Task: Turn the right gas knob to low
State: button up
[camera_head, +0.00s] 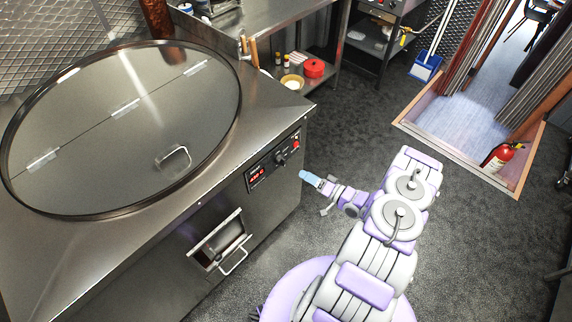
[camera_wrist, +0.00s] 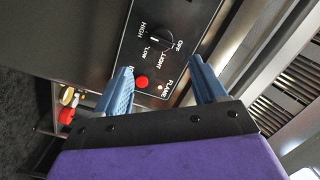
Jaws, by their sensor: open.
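The black control panel (camera_head: 273,161) is on the front of the steel tandoor, near its right corner. A dark round gas knob (camera_head: 281,159) sits on it, between a red display and a red button. In the wrist view the black knob (camera_wrist: 163,40) shows a small white mark, with the words HIGH, LOW, LIGHT and OFF around it. I cannot tell its exact setting. My gripper (camera_head: 309,178) is in front of the panel, just right of it in the head view. In the wrist view my gripper (camera_wrist: 161,65) has its blue fingers apart, with nothing between them, and the knob lies beyond the fingertips.
The red button (camera_wrist: 141,82) and the FLAME light (camera_wrist: 160,88) are close to the fingers. A door handle (camera_head: 233,262) sticks out below the panel. The round lid (camera_head: 95,135) covers the top. Grey floor (camera_head: 350,110) is clear behind my arm. A fire extinguisher (camera_head: 499,157) stands at right.

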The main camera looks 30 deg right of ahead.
aim_at(281, 161)
jog(key=b+x, duration=0.1)
jog(key=x, duration=0.9)
jog(key=shift+w+a+b, duration=0.15)
jog(key=shift+w+b, duration=0.15)
jog(key=shift+b, duration=0.1)
jog(key=shift+s, duration=0.1)
jog(key=c, duration=1)
